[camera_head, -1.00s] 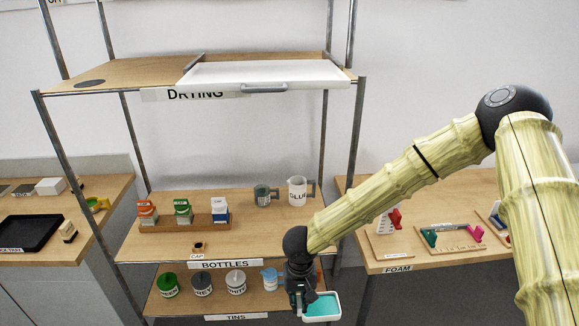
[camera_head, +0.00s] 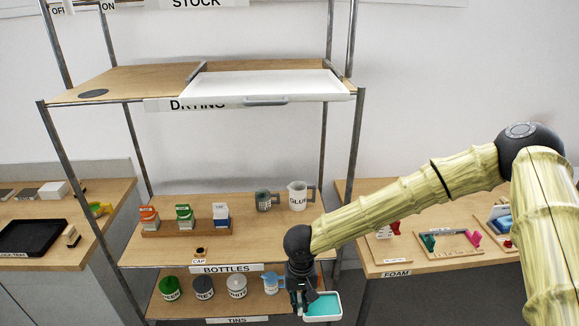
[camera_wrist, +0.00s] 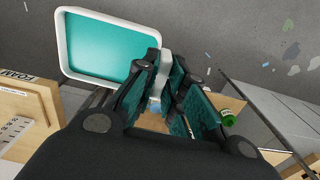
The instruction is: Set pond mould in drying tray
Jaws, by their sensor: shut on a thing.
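The pond mould (camera_head: 323,306) is a shallow white-rimmed tray with a teal inside. My gripper (camera_head: 301,297) is shut on its rim and holds it in front of the lower right of the shelf rack. In the wrist view the mould (camera_wrist: 100,48) extends to the upper left, and the gripper fingers (camera_wrist: 160,85) pinch its near edge. The drying tray (camera_head: 265,82) is a white tray with a grey handle on the upper shelf labelled DRYING, well above my gripper. Its inside looks empty.
The bottles shelf (camera_head: 160,249) holds small bottles in a rack, a cap and two jugs. The tins shelf below holds several tins (camera_head: 203,287). Metal posts (camera_head: 351,190) flank the rack. A foam bench (camera_head: 400,258) stands right, beside my arm; another bench (camera_head: 60,255) stands left.

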